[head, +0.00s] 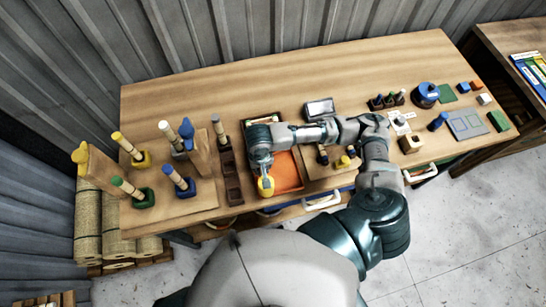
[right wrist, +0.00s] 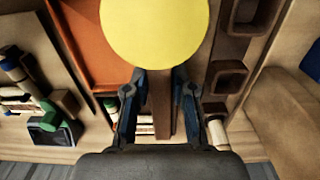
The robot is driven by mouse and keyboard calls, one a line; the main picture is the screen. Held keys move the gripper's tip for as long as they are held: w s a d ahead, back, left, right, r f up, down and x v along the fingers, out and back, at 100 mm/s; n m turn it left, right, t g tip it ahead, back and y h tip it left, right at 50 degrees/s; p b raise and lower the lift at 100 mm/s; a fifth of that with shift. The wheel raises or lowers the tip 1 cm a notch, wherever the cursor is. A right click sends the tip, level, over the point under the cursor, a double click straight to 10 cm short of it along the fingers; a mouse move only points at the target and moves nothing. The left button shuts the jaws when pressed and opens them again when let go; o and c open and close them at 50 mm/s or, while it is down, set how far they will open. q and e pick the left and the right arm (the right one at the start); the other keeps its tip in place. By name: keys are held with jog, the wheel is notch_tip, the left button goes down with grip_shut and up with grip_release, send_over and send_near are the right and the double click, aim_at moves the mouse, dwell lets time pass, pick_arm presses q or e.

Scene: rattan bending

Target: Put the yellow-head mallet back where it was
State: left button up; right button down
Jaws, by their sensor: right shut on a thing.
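The yellow-head mallet is held in my right gripper (right wrist: 158,95); its round yellow head (right wrist: 155,30) fills the top middle of the right wrist view, and its brown handle (right wrist: 161,105) runs between the two fingers. In the head view the yellow head (head: 266,187) shows just below my right gripper (head: 264,172), at the left front corner of an orange-floored tray (head: 289,178). A dark rack with square pockets (head: 232,188) stands just left of it; a dark handled item stands at its far end. I cannot tell the mallet's height above the table. My left gripper is out of view.
A wooden board (head: 190,207) at the left holds several sticks in coloured bases and wooden uprights. A small screen (head: 319,108) stands behind my arm. Small tools, a blue round item (head: 425,95) and blocks lie at the right. The back strip of the table is clear.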

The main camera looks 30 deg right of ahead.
jog(key=w+d, duration=0.1)
jog(key=d, duration=0.1)
jog(key=w+d, duration=0.1)
jog(key=d, duration=0.1)
jog(key=w+d, duration=0.1)
jog(key=d, duration=0.2)
jog(key=shift+w+f, duration=0.35)
jog(key=shift+w+a+f, duration=0.1)
jog(key=shift+a+f, duration=0.2)
jog(key=shift+f, duration=0.05)
jog(key=f, duration=0.2)
jog(key=shift+a+f, duration=0.25)
jog(key=shift+f, duration=0.15)
jog(key=shift+d, duration=0.2)
jog(key=c, duration=1)
grip_release()
jog(key=shift+d+f, duration=0.1)
jog(key=shift+d, duration=0.2)
jog(key=shift+a, duration=0.2)
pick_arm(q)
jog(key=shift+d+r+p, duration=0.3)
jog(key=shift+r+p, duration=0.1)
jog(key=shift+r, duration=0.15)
pick_arm(e)
notch_tip(320, 180, up, 12)
jog(key=shift+r, duration=0.1)
jog(key=shift+a, duration=0.1)
